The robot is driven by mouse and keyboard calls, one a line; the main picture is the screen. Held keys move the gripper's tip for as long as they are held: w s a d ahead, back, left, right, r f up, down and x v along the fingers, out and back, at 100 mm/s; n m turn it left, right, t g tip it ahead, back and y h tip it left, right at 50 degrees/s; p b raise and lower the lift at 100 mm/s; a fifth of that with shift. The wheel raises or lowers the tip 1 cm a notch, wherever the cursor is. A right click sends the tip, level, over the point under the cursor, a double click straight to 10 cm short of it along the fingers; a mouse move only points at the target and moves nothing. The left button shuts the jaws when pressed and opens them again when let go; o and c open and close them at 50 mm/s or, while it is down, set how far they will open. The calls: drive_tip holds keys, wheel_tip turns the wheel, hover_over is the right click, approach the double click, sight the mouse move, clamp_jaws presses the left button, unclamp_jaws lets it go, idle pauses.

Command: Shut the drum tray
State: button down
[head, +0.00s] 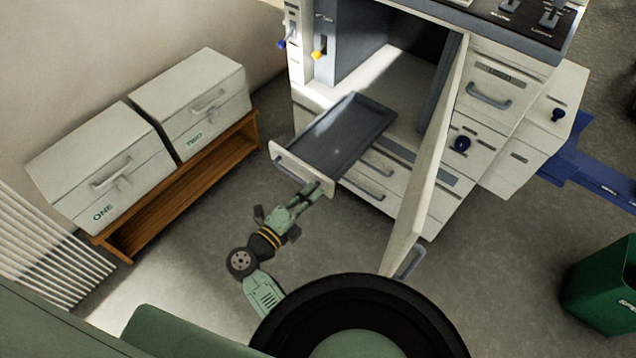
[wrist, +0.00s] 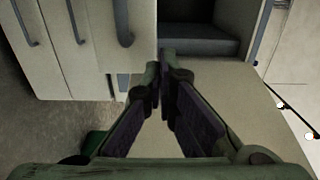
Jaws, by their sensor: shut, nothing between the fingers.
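The drum tray (head: 340,138) is a dark, shallow tray with a pale front panel (head: 287,166). In the head view it sticks well out of the open grey compartment of the white cabinet. A bar handle runs along its front. My gripper (head: 321,187) is at the right end of the tray's front panel, with its fingers together. I cannot tell whether it touches the panel. In the wrist view my gripper (wrist: 160,75) is shut and empty, its fingertips in front of a pale surface and a dark recess.
The cabinet door (head: 432,150) hangs open to the right of the tray. Shut drawers with handles (head: 366,190) lie below it. Two white boxes (head: 100,165) stand on a wooden bench (head: 185,185) at left. A green bin (head: 600,285) stands at right.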

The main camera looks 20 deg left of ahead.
drive_tip(key=shift+x, duration=1.4)
drive_tip(key=shift+w+d+p, duration=0.2)
drive_tip(key=shift+w+p, duration=0.1)
drive_tip(key=shift+w, duration=0.2)
drive_tip(key=b+x, duration=0.1)
drive_tip(key=x, duration=1)
drive_tip(key=b+x, duration=0.1)
drive_tip(key=x, duration=1.1)
drive_tip(key=b+x, duration=0.1)
drive_tip(key=x, duration=1)
drive_tip(key=shift+w+d+f+b, duration=0.1)
drive_tip(key=shift+w+f+b, duration=0.15)
drive_tip(key=shift+w+b, duration=0.1)
drive_tip(key=shift+w+d, duration=0.2)
drive_tip(key=shift+w, duration=0.4)
drive_tip(key=shift+w+r, duration=0.1)
drive_tip(key=shift+r, duration=0.25)
